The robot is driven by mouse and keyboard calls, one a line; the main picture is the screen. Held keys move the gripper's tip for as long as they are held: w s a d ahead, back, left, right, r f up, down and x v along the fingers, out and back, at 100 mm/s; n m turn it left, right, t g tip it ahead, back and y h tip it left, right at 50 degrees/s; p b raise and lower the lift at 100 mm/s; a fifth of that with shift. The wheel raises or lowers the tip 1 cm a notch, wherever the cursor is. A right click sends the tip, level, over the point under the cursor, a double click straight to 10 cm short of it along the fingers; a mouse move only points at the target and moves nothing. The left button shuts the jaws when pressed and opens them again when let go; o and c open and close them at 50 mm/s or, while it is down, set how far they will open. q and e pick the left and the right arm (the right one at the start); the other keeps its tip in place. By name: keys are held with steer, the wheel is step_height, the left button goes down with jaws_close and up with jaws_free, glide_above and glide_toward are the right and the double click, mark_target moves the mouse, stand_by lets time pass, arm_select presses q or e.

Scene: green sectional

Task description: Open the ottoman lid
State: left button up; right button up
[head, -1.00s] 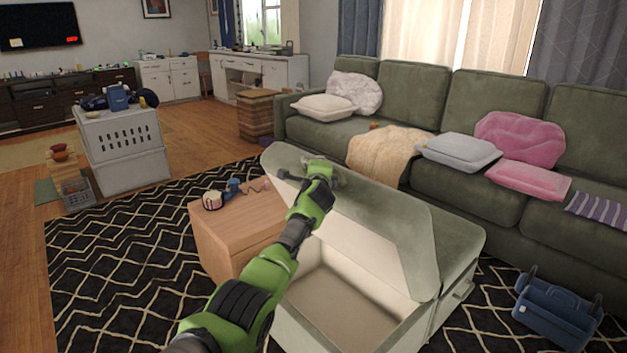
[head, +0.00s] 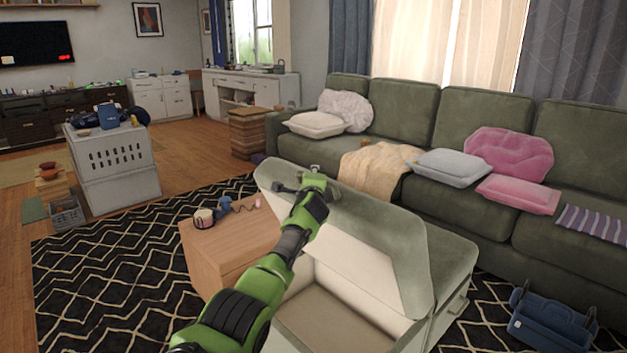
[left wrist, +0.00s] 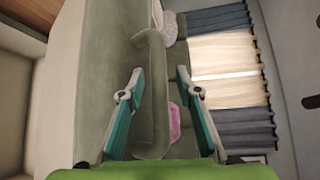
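The green ottoman (head: 440,262) stands on the patterned rug in front of the sofa. Its lid (head: 385,235) is raised and tilted, and the pale, empty-looking interior (head: 335,318) shows below it. My left arm reaches across the opening, and my left gripper (head: 300,180) is at the lid's far upper left edge. In the left wrist view the two fingers of the left gripper (left wrist: 158,78) are spread apart, with green upholstery in view between and behind them. I cannot tell whether a finger touches the lid. My right gripper is in neither view.
A wooden box table (head: 225,250) with small items stands left of the ottoman. The green sofa (head: 480,210) with cushions runs close behind it. A blue tote (head: 550,322) lies at the right. The rug (head: 110,270) at the left is clear.

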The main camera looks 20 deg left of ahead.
arm_select(q)
steer(key=shift+d+f, duration=0.1)
steer(key=shift+s, duration=0.15)
steer(key=v, duration=1.1)
steer(key=shift+s, duration=0.3)
steer(key=shift+d, duration=0.15)
